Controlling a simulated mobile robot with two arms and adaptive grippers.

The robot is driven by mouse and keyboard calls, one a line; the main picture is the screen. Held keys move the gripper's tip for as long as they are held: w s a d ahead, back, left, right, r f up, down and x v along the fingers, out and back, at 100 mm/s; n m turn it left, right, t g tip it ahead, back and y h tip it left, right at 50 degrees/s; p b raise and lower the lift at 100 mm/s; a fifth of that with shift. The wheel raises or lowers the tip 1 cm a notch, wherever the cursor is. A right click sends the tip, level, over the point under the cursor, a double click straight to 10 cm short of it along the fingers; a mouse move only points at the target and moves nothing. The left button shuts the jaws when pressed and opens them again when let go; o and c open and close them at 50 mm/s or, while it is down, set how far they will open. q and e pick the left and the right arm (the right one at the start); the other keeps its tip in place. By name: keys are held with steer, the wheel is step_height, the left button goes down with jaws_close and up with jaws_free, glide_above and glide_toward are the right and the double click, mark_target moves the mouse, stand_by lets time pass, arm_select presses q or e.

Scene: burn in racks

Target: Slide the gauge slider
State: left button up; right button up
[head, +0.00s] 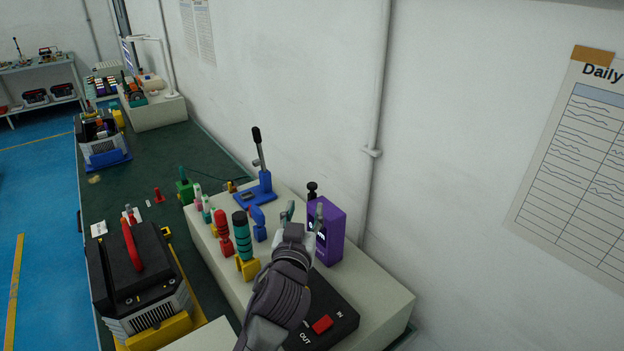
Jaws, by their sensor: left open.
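A purple box-shaped device (332,235), which looks like the gauge, stands upright on the cream bench block (378,304). A small dark panel shows on its left-hand face, partly covered by my gripper. A black knob (312,188) shows just behind the device's top left. I cannot tell which part is the slider. My left gripper (304,212) is open, with its fingers pointing up at the left side of the purple device. No object shows between the fingers. Whether a finger touches the device cannot be told. My right gripper is not in view.
A blue lever press (262,190) stands behind. Red (224,238) and teal-black (242,238) handled tools stand left of my arm. A black box with a red switch (322,324) lies beside my wrist. A black case (138,275) is at left. The wall pipe (374,120) rises behind.

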mark_target(312, 184)
arm_select(q)
steer(key=w, duration=0.4)
steer(key=w+d+p, duration=0.1)
steer(key=w, duration=0.1)
steer(key=shift+w+d+f, duration=0.1)
steer(key=shift+w, duration=0.25)
steer(key=w, duration=0.3)
steer(key=shift+w+d+f, duration=0.1)
steer(key=shift+w+d, duration=0.05)
steer(key=shift+w, duration=0.05)
steer(key=shift+w+p, duration=0.2)
steer(key=shift+p, duration=0.1)
steer(key=shift+w+d, duration=0.1)
steer(key=shift+w, duration=0.15)
steer(key=c, duration=0.7)
jaws_close()
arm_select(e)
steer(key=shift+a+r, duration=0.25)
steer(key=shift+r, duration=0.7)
